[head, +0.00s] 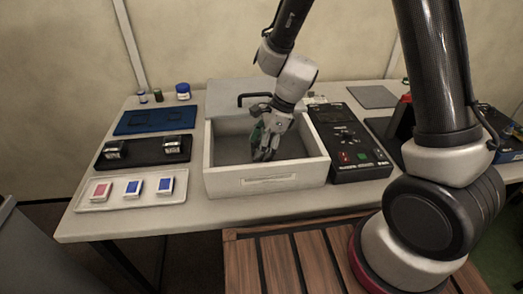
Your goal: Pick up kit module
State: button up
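My gripper (264,153) points down inside the open white box (266,181) in the middle of the table. Its fingers are small and dark here, and I cannot tell whether they are open, shut or holding anything. A dark green patch shows at the fingers; I cannot tell whether it is a separate object. No thing is clearly marked as the kit module. Three small white-framed pieces lie on a pale tray (90,207) at the left: one red (101,190) and two blue (133,188) (166,185). The box floor behind the gripper is partly hidden.
A black tray (143,153) with two clear-and-dark blocks and a blue tray (152,122) lie left of the box. Small jars (183,91) stand behind. A grey lid with a black handle (254,96) lies behind the box. A black control panel (347,143) stands close on the right.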

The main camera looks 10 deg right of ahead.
jog(key=c, duration=1.2)
